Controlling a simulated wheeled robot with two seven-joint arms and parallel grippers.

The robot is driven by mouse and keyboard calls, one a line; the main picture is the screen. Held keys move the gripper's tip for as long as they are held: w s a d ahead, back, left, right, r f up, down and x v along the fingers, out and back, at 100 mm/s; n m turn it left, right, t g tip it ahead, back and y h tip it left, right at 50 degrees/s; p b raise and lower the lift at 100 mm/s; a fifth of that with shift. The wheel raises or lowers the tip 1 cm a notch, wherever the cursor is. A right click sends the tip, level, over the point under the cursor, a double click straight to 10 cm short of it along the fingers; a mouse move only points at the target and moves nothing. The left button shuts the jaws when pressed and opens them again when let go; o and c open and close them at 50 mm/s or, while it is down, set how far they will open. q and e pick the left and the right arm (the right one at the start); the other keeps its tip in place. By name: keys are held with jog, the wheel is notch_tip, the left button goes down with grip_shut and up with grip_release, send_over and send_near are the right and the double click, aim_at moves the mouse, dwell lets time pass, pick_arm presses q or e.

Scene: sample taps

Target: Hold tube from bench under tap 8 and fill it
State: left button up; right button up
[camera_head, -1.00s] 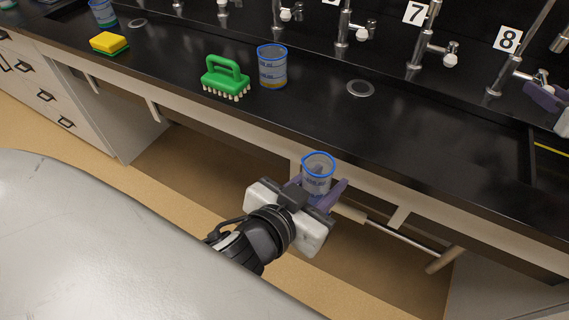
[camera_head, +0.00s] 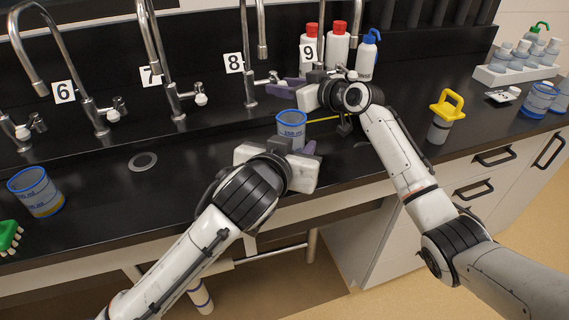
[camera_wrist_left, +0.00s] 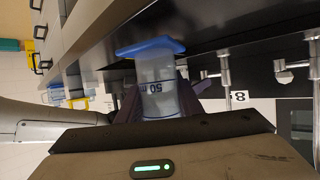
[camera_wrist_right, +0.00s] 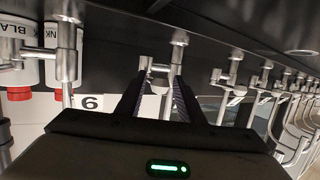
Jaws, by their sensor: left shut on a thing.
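My left gripper (camera_head: 291,147) is shut on a clear, graduated, blue-rimmed tube (camera_head: 290,124), wide like a beaker. It holds the tube roughly upright near the bench's front edge. In the left wrist view the tube (camera_wrist_left: 158,85) sits between the fingers; I see no clear liquid level. Tap 8 (camera_head: 251,92) stands behind; its spout end (camera_head: 263,50) is up and left of the tube in the head picture. I cannot tell whether they line up. My right gripper (camera_head: 297,87) is at tap 8's handle. In the right wrist view its fingers are apart around the handle (camera_wrist_right: 158,68).
Red-capped bottles (camera_head: 337,42) and a blue-capped wash bottle (camera_head: 367,55) stand behind my right gripper. Taps 7 (camera_head: 177,108) and 6 (camera_head: 100,124) are to the left. Another blue-rimmed container (camera_head: 37,192) and a yellow-handled object (camera_head: 446,106) are on the bench. Open black benchtop lies left.

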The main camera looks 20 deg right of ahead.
pick_arm(q)
jog(key=w, duration=0.1)
jog(key=w+f, duration=0.1)
jog(key=shift+w+a+n+t, duration=0.3)
jog(key=shift+w+a, duration=0.05)
jog(key=shift+a, duration=0.05)
jog(key=shift+w+a, duration=0.2)
jog(key=shift+w, duration=6.15)
pick_arm(e)
jog(key=d, duration=0.2)
jog(key=w+d, duration=0.1)
jog(key=d, duration=0.1)
jog(key=shift+w, duration=0.2)
jog(key=shift+a, duration=0.15)
jog(key=shift+s+a, duration=0.3)
jog(key=shift+a, duration=0.35)
jog(key=shift+s+a, duration=0.3)
jog(key=shift+a, duration=0.3)
